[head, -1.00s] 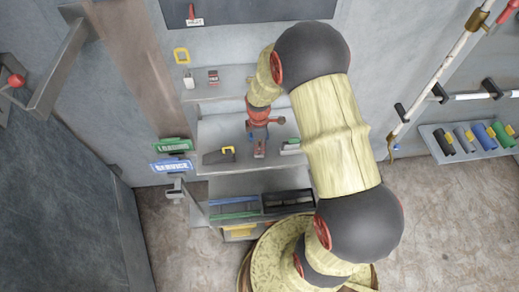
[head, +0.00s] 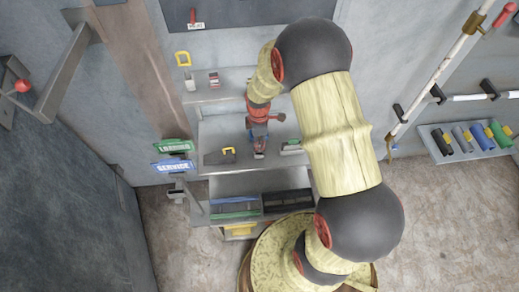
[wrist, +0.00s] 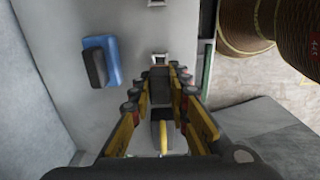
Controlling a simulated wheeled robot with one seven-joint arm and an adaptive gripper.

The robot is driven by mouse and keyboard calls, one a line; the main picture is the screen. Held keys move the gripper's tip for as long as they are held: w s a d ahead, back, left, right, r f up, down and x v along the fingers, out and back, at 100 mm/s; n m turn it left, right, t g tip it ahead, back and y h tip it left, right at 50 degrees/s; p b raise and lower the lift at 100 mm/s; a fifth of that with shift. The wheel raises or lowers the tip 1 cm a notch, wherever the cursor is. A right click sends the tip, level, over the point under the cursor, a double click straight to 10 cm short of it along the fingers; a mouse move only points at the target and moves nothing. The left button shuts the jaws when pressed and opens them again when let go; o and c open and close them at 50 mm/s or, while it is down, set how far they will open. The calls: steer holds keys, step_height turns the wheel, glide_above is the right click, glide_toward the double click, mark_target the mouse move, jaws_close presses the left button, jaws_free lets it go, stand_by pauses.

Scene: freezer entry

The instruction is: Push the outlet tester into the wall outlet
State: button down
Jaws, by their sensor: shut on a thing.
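In the head view my gripper (head: 259,143) points down over the middle shelf, and a small grey and reddish piece shows at its tips. In the wrist view my gripper (wrist: 160,82) is shut on a dark grey block, which I take to be the outlet tester (wrist: 160,87). A small pale piece (wrist: 160,59) shows just beyond the tips; I cannot tell whether it touches the block. I cannot pick out the wall outlet for certain, and the contact face of the tester is hidden.
A blue and black block (wrist: 105,62) lies left of the fingers in the wrist view. The middle shelf (head: 225,131) holds a dark item with yellow. Green and blue signs (head: 174,155) stand at its left. Coloured cylinders (head: 465,138) sit on a rack at right.

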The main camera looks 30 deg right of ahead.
steer(key=shift+r+p, duration=1)
steer(key=shift+r, duration=0.6)
